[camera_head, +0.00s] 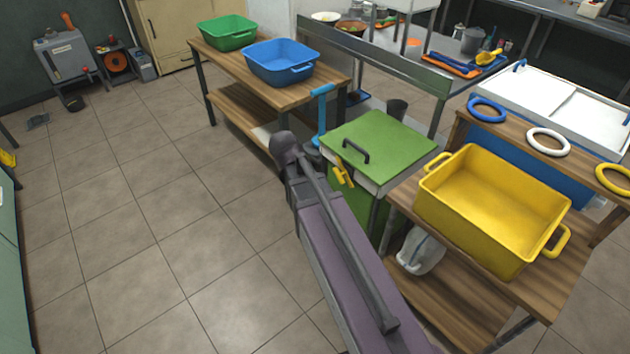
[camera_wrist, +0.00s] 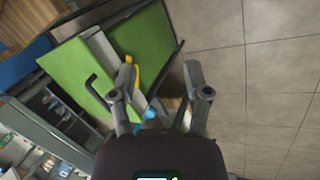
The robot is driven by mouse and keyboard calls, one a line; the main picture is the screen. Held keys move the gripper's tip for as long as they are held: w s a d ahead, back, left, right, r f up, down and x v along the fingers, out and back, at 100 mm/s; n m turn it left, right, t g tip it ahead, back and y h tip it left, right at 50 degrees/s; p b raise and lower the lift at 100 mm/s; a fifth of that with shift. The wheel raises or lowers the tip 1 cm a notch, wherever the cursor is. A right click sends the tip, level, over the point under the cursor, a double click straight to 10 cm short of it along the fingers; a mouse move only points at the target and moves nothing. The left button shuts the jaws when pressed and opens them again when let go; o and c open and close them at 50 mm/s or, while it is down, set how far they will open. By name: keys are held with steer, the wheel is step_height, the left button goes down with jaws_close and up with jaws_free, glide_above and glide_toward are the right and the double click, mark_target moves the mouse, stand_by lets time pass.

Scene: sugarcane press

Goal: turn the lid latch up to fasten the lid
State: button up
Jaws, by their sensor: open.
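A green box (camera_head: 368,212) with a closed-looking green lid (camera_head: 390,143) stands right of centre in the head view. The lid carries a dark handle (camera_head: 355,152). A yellow latch (camera_head: 343,174) hangs tilted downward on the box's front, just under the lid edge. In the wrist view the lid (camera_wrist: 75,68) is at upper left, and the latch (camera_wrist: 135,74) shows beside the left finger, partly hidden by it. My gripper (camera_wrist: 159,80) is open, with its fingers apart and nothing seen between them. I cannot tell whether a finger touches the latch. In the head view my arm hides the gripper.
A wooden stand with a yellow tub (camera_head: 490,205) is right of the box. A wooden table (camera_head: 212,62) with a blue tub (camera_head: 280,62) and a green tub (camera_head: 228,33) stands behind. A blue upright handle (camera_head: 322,110) is just left of the box.

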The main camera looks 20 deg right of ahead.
steer(key=s+a+f+y, duration=0.1)
steer(key=s+a+y, duration=0.3)
steer(key=s+a, duration=0.1)
steer(key=shift+s+f, duration=0.2)
steer(key=shift+s, duration=0.6)
steer(key=shift+a, duration=0.1)
steer(key=shift+c, duration=0.3)
